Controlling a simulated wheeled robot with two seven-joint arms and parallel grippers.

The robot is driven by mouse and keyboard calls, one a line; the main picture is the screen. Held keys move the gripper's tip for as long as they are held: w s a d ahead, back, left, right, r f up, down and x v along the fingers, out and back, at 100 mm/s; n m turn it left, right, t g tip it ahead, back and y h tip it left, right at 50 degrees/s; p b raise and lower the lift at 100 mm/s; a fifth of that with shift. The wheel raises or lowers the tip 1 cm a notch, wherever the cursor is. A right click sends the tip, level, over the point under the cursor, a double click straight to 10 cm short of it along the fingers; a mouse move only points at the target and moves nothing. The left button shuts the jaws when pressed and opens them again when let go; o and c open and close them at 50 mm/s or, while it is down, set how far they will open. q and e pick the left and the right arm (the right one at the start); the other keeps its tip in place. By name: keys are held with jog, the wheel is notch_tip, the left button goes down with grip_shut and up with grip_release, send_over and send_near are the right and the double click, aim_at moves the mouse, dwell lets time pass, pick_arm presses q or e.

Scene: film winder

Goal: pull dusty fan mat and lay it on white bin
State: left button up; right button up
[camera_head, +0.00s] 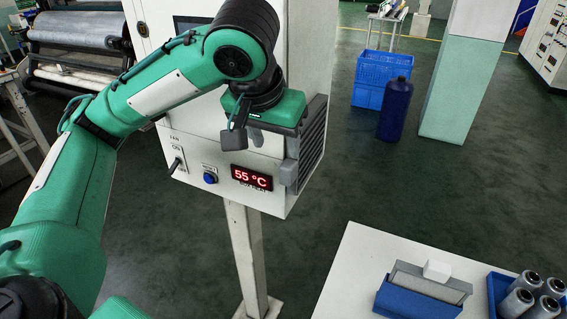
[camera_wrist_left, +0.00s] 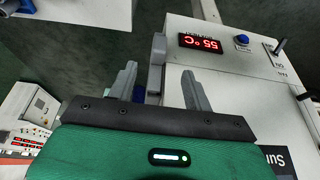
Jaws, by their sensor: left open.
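My left gripper (camera_head: 247,137) is open and empty in front of the white control box (camera_head: 215,163), pointing down near its right end. The wrist view shows its two grey fingers apart (camera_wrist_left: 159,74), with a grey upright tab (camera_wrist_left: 156,64) between and beyond them, apparently not gripped. In the head view, this tab (camera_head: 289,173) is at the front right corner of the box, beside a grey slatted side part (camera_head: 313,138). This may be the fan mat; its surface is mostly hidden. I cannot make out a clear white bin. My right gripper is not in view.
The box front has a red 55 °C display (camera_head: 251,178), a blue button (camera_head: 210,177) and a switch (camera_head: 176,163). At lower right, a white table (camera_head: 365,255) holds a blue holder (camera_head: 415,302) with a grey panel and a tray of metal rolls (camera_head: 520,300).

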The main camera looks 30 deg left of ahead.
aim_at(284, 171)
pick_arm(q)
jog(key=x, duration=1.2)
jog(key=shift+f+p, duration=0.2)
jog(key=shift+p, duration=0.2)
